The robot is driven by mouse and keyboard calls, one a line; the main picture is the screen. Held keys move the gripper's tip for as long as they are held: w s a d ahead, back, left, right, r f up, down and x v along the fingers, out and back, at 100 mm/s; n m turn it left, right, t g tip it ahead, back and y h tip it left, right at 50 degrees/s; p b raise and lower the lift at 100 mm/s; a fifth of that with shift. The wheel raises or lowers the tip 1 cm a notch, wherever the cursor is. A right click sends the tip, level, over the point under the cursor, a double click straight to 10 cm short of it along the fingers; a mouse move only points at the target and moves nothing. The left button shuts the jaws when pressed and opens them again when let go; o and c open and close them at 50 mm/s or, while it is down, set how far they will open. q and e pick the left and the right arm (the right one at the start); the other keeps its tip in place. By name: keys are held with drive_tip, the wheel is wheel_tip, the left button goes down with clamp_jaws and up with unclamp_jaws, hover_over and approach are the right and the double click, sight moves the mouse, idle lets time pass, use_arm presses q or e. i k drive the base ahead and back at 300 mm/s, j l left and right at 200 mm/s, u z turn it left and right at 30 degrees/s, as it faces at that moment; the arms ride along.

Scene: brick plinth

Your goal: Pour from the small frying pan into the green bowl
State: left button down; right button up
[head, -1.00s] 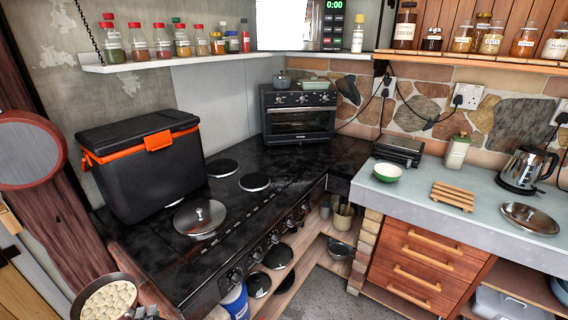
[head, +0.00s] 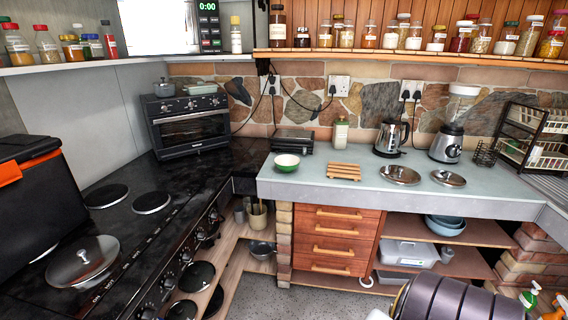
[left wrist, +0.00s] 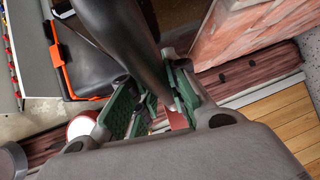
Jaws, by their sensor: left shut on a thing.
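The green bowl (head: 287,163), white inside, stands upright on the left part of the pale worktop in the head view. In the left wrist view my left gripper (left wrist: 155,105) has its green finger pads closed around a dark handle, which I take to be that of the small frying pan (left wrist: 118,38). The pan's contents do not show now. Neither the pan nor my left gripper is in the head view now, so the bowl and the pan are well apart. My right gripper is in no view.
A wooden rack (head: 344,171), steel lids (head: 400,174), a kettle (head: 391,138) and a blender (head: 447,140) stand right of the bowl. A black press (head: 292,141) is behind it. The hob (head: 130,235) carries a glass lid (head: 83,261). The worktop's front edge near the bowl is clear.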

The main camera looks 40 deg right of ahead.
sight(286, 163)
drive_tip(key=l+u, duration=0.1)
drive_tip(key=u, duration=0.35)
drive_tip(key=l+u, duration=0.1)
drive_tip(key=u, duration=0.3)
drive_tip(key=k+l+u, duration=0.1)
drive_tip(key=u, duration=0.75)
drive_tip(key=k+l+u, duration=0.1)
drive_tip(key=u, duration=0.35)
drive_tip(key=k+u, duration=0.1)
drive_tip(key=u, duration=0.3)
drive_tip(key=k+u, duration=0.15)
drive_tip(key=k, duration=0.65)
